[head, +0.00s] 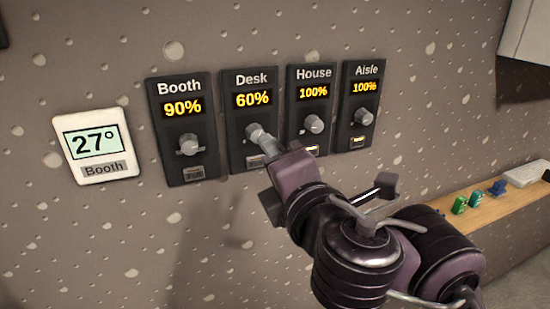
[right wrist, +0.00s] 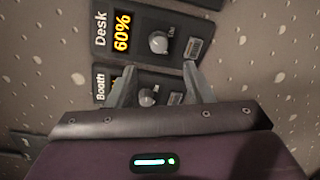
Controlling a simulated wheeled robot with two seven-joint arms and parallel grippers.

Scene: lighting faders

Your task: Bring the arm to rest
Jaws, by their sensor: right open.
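Four dark fader panels hang on the wall: Booth (head: 170,155) reads 90%, Desk (head: 237,155) 60%, House (head: 300,72) 100% and Aisle (head: 350,128) 100%. Each has a grey round knob. My right gripper (head: 262,138) is in front of the Desk panel and overlaps its knob in the head view. In the right wrist view its two fingers (right wrist: 160,82) are apart with nothing held. The Desk knob (right wrist: 159,42) shows beyond the fingertips and the Booth knob (right wrist: 147,97) shows between the fingers. Contact with a panel cannot be told. My left gripper is out of view.
A white thermostat (head: 97,146) reading 27° is left of the panels. A wooden shelf (head: 500,212) at lower right bears small green and blue items and a pale block. A pale box (head: 525,35) juts out at upper right. The wall below the panels is clear.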

